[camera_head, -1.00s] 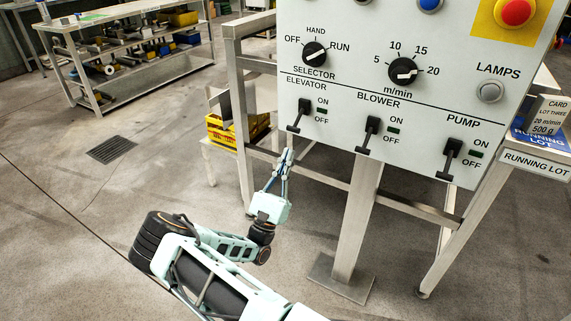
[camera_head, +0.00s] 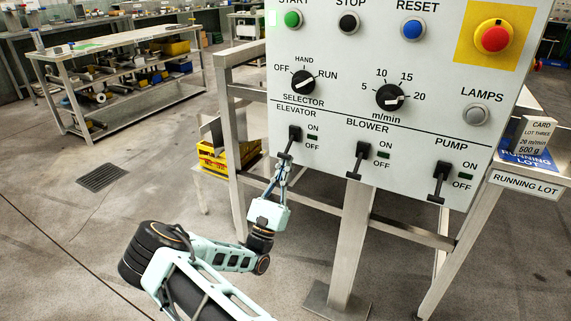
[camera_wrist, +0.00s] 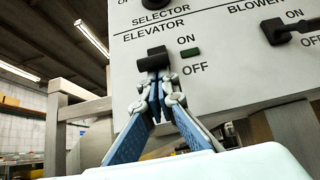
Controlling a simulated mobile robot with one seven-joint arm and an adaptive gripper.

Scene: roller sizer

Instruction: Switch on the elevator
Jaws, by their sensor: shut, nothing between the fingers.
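The elevator switch (camera_head: 295,134) is a black lever at the left of the grey panel's lower row. Its handle points down, toward the OFF side, and the small green lamp (camera_head: 313,138) beside it looks dark. My gripper (camera_head: 282,164) is shut and empty, pointing up at the lever from below. In the wrist view the fingertips (camera_wrist: 160,84) are right under the black lever handle (camera_wrist: 152,62). They overlap its lower edge; I cannot tell whether they touch it.
The blower switch (camera_head: 360,160) and pump switch (camera_head: 440,182) are to the right, both handles down. Above are the selector knob (camera_head: 303,83), turned toward RUN, and the speed knob (camera_head: 390,97). A red emergency button (camera_head: 495,38) is at top right. Metal frame legs (camera_head: 228,150) stand left.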

